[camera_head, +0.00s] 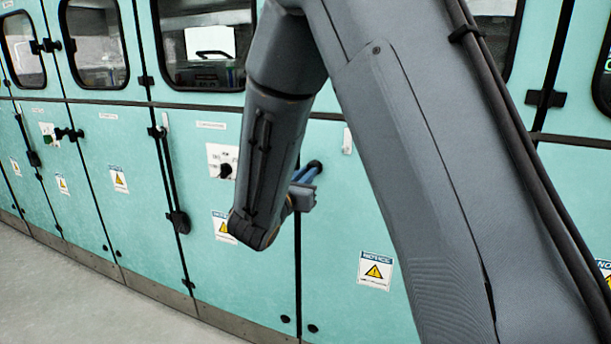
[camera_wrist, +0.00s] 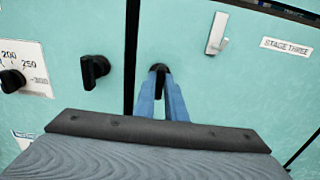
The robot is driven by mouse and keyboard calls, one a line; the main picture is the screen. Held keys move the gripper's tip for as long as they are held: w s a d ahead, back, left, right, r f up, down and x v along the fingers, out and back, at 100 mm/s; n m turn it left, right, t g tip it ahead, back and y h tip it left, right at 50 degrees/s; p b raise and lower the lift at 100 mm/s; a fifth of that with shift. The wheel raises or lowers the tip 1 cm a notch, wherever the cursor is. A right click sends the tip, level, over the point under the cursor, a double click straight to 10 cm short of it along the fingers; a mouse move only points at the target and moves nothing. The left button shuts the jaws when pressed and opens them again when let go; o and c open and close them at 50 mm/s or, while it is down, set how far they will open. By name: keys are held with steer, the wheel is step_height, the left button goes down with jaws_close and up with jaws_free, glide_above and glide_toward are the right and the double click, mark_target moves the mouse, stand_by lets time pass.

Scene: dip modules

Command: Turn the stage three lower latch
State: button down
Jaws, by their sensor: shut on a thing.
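The stage three lower latch (camera_wrist: 161,68) is a small black handle on the teal panel, just right of the dark door seam in the wrist view. My gripper (camera_wrist: 161,84) is shut on it, with blue fingers on either side. The fingers and wrist hide the latch's lower part. In the head view my gripper (camera_head: 308,172) reaches the teal front from behind my forearm, and the latch is mostly hidden there. The "STAGE THREE" label (camera_wrist: 287,47) is on the same panel, up and right of the latch.
A second black latch (camera_wrist: 94,71) sits left of the seam, close to my fingers. A white handle (camera_wrist: 217,33) is above right. A dial (camera_wrist: 12,80) on a white plate is at far left. Grey floor (camera_head: 70,285) is clear at lower left in the head view.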

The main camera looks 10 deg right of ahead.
steer(key=m+b, duration=0.6)
steer(key=b, duration=0.2)
steer(key=m+b, duration=0.6)
steer(key=b, duration=0.3)
steer(key=m+b, duration=0.5)
steer(key=b, duration=0.3)
steer(key=shift+s+d+f+m, duration=0.1)
steer(key=shift+d+f+m, duration=0.05)
steer(key=shift+f+m, duration=0.25)
steer(key=shift+r+b, duration=0.1)
steer(key=shift+b, duration=0.4)
steer(key=c, duration=1.8)
jaws_free()
